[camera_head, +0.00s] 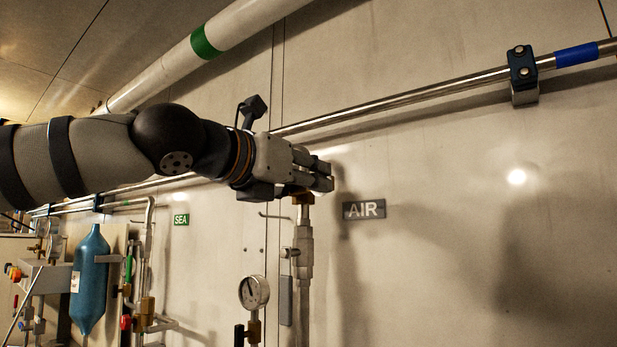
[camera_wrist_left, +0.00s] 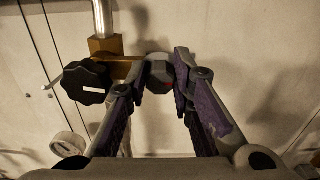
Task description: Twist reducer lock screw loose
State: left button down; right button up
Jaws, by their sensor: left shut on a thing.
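My left gripper (camera_head: 325,178) reaches in from the left at the top of a vertical pipe. In the left wrist view its two fingers (camera_wrist_left: 160,80) are closed around a dark grey faceted knob (camera_wrist_left: 158,70), which appears to be the lock screw. The knob sits at the end of a brass arm of the reducer body (camera_wrist_left: 106,46). A black lobed handwheel (camera_wrist_left: 86,82) is on the left of that body, apart from the fingers. My right gripper is not in view.
A pressure gauge (camera_head: 254,292) stands below left of the pipe (camera_head: 304,250). An AIR sign (camera_head: 364,210) is on the wall at right. A steel rail (camera_head: 420,95) with a clamp (camera_head: 522,75) runs above. A blue bottle (camera_head: 89,280) hangs at lower left.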

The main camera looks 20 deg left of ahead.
pick_arm(q)
jog(key=n, duration=1.7)
jog(key=shift+w+a+f, duration=0.1)
jog(key=shift+a+f, duration=0.1)
jog(key=shift+f, duration=0.05)
jog(key=shift+n, duration=0.5)
jog(key=c, duration=1.4)
grip_release()
